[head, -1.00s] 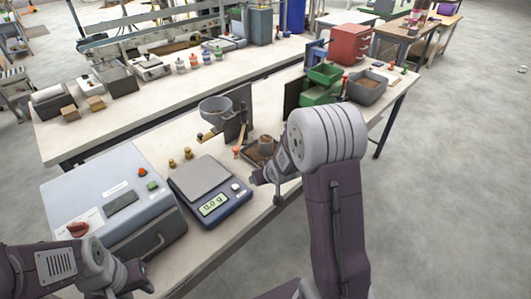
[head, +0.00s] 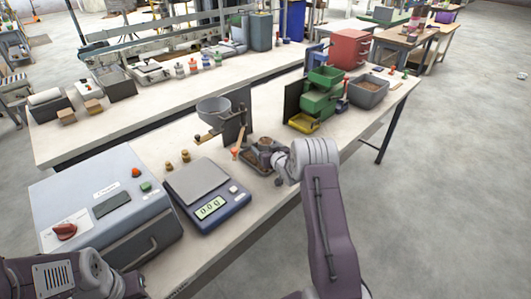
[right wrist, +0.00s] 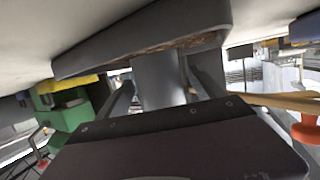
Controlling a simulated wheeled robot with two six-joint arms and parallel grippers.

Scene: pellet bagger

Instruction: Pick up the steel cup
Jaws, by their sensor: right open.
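The steel cup (head: 264,144) is a small grey cylinder standing at the dark tray with brown pellets (head: 248,158) on the near bench. In the right wrist view the cup (right wrist: 157,80) rises between my two fingers, with the tray (right wrist: 95,62) behind it. My right gripper (head: 270,157) is at the cup in the head view; it also shows in the right wrist view (right wrist: 160,92), open, one finger on each side of the cup. Contact cannot be told. My left gripper (head: 128,287) is at the bottom left, partly cut off, away from the cup.
A scale (head: 207,195) reading zero and a grey sealer box (head: 100,207) stand left of the tray. A hopper (head: 214,109) on a dark plate stands just behind it. A green dispenser (head: 318,98) and a grey pellet bin (head: 367,92) are farther right. Bare bench lies between.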

